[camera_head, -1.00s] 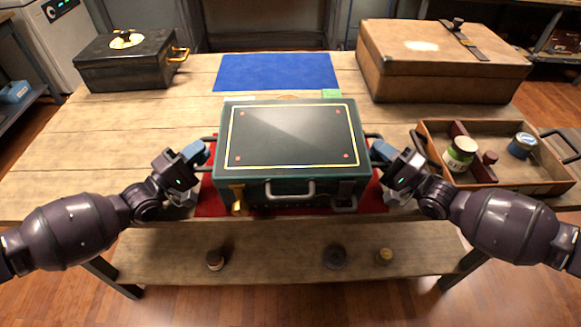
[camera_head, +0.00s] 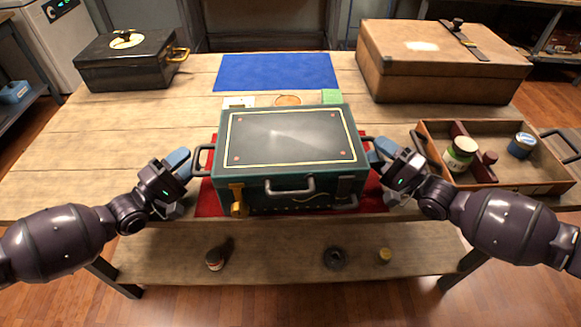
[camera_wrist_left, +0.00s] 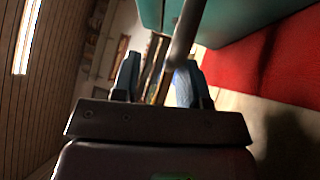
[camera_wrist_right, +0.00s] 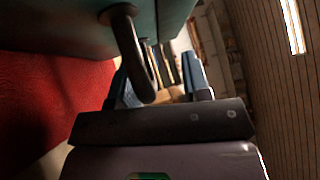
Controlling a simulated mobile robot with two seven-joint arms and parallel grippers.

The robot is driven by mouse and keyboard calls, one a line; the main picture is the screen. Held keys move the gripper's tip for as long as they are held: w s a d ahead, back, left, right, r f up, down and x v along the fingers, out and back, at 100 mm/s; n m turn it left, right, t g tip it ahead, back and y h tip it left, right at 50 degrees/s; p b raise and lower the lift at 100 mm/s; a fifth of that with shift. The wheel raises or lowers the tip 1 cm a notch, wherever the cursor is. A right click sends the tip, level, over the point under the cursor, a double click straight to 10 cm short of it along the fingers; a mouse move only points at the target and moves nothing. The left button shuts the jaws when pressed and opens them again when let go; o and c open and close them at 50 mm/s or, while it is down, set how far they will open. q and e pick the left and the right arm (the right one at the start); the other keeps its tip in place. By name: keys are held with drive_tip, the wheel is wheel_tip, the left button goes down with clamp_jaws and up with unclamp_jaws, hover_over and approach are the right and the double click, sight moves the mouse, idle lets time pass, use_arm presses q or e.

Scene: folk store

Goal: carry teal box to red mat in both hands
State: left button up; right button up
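The teal box (camera_head: 290,140), with a dark lid panel edged in yellow, is over the red mat (camera_head: 372,200) and appears to rest on it, slightly turned. The mat shows at its sides and front. My left gripper (camera_head: 180,165) is open just left of the box's left handle (camera_head: 203,160); in the left wrist view the fingers (camera_wrist_left: 155,80) are apart, with the handle bar (camera_wrist_left: 187,35) ahead. My right gripper (camera_head: 381,155) is at the right handle; in the right wrist view its fingers (camera_wrist_right: 160,85) are apart, with the handle (camera_wrist_right: 138,55) overlapping the left one.
A blue mat (camera_head: 275,72) lies behind, empty. A black case (camera_head: 130,65) is back left and a brown case (camera_head: 440,65) back right. A wooden tray (camera_head: 540,185) with jars stands right. Small cards (camera_head: 238,101) lie behind the box. Several small items sit on the lower shelf.

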use_arm(q)
drive_tip(key=v, duration=0.4)
drive_tip(key=shift+s, duration=0.2)
use_arm(e)
drive_tip(key=shift+r, duration=0.15)
use_arm(q)
drive_tip(key=shift+a, duration=0.1)
use_arm(e)
drive_tip(key=shift+d, duration=0.15)
use_arm(q)
drive_tip(key=shift+f, duration=0.1)
use_arm(e)
drive_tip(key=v, duration=1.2)
use_arm(q)
drive_tip(key=shift+s, duration=0.1)
